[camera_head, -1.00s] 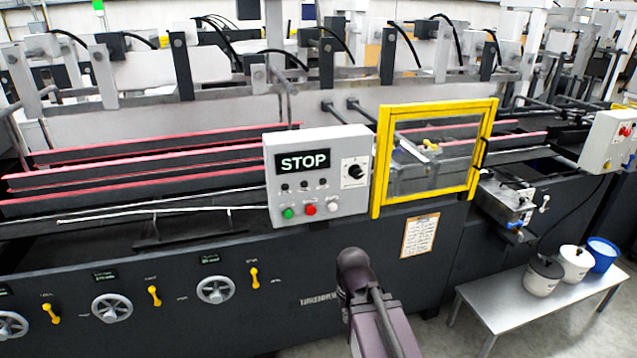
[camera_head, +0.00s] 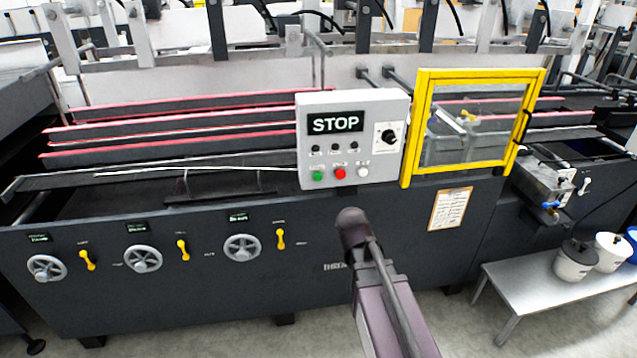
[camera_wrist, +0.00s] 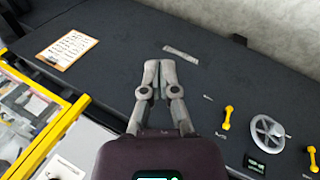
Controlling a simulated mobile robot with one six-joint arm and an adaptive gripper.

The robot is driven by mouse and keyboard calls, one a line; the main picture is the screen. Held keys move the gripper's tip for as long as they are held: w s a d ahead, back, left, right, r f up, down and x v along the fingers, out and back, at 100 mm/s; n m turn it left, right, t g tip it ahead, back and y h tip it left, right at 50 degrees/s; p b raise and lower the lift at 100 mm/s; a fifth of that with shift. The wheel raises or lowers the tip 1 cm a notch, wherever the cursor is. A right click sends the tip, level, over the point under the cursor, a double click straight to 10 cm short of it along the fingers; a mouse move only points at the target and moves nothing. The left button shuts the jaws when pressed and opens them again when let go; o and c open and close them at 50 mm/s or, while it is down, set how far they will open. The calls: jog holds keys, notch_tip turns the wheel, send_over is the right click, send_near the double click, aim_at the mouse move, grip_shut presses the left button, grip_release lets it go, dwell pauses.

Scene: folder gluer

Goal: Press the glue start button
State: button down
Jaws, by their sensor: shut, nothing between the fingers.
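A light grey control box (camera_head: 352,140) with a black STOP display stands on the front of the machine. Its lower row holds a green button (camera_head: 318,176), a red button (camera_head: 340,173) and a white button (camera_head: 362,171). The labels are too small to read, so I cannot tell which is glue start. My gripper (camera_wrist: 155,80) is shut and empty in the wrist view, its fingertips over the dark machine front and apart from the buttons. In the head view my arm is below the box; the fingers cannot be made out there.
A yellow-framed guard (camera_head: 408,125) stands right of the box, with a paper notice (camera_head: 450,208) below it. Handwheels (camera_head: 242,247) and yellow levers (camera_head: 280,239) stick out from the front at left. A bench (camera_head: 535,295) with pots stands at right. Floor shows before the machine.

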aim_at(317, 181)
jog(key=w+a+r+n+t+h+b, duration=0.2)
jog(key=w+a+r+n+t, duration=0.1)
jog(key=w+a+n, duration=0.3)
jog(key=w+a+r+n+t+h+b, duration=0.2)
jog(key=w+a+n+t, duration=0.4)
jog(key=w, duration=0.5)
jog(key=shift+w+r+n+t+h+b, duration=0.3)
jog(key=shift+r+n+b, duration=0.1)
jog(key=shift+r+b, duration=0.4)
jog(key=shift+w, duration=0.15)
jog(key=shift+w+a, duration=0.15)
jog(key=shift+w, duration=1.25)
jog(key=shift+w+a, duration=0.2)
jog(key=shift+w, duration=1.15)
jog(key=shift+w+a, duration=0.15)
jog(key=shift+w, duration=1.25)
jog(key=shift+w+a, duration=0.15)
jog(key=shift+w, duration=0.8)
jog(key=shift+s, duration=0.95)
